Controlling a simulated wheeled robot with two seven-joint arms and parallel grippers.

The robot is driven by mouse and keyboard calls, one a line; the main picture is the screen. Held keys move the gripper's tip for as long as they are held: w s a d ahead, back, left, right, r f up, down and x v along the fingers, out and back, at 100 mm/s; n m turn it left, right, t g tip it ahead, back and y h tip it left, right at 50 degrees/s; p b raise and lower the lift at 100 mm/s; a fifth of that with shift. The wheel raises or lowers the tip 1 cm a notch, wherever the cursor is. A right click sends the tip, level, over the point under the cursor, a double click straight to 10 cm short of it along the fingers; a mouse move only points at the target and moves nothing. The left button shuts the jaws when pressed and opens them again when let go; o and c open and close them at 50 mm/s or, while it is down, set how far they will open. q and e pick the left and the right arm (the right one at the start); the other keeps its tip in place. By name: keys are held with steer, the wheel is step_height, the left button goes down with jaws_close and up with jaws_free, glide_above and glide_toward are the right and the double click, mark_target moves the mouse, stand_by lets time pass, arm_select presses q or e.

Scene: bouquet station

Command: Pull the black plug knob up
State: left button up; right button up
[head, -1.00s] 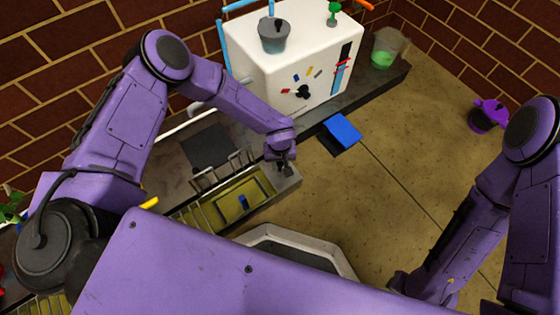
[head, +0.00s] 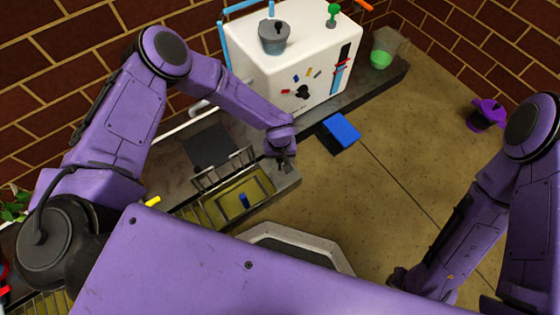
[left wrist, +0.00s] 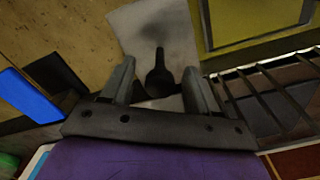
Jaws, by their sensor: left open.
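The black plug knob (left wrist: 158,78) shows in the left wrist view as a dark round base with a thin stem, on a pale grey surface. My left gripper (left wrist: 160,68) is open, with one finger on each side of the knob in that view; I cannot tell whether either touches it. In the head view, my left gripper (head: 284,164) is over the end of the counter beside the yellow basin, and I cannot make out the knob there. My right gripper (head: 405,282) is low at the right, mostly hidden, and its jaws cannot be read.
The yellow basin (head: 222,207) holds a blue object (head: 243,201). A metal rack (head: 225,168) stands close to the left gripper. A blue flat piece (head: 342,130) lies right of the counter. A white box (head: 285,75) carries a grey pot (head: 273,40). Open floor lies to the right.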

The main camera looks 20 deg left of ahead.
arm_select(q)
step_height(320, 180, up, 9)
steer(key=p, duration=0.8)
steer(key=shift+r+p, duration=0.2)
steer(key=shift+p, duration=0.1)
steer(key=shift+f, duration=0.2)
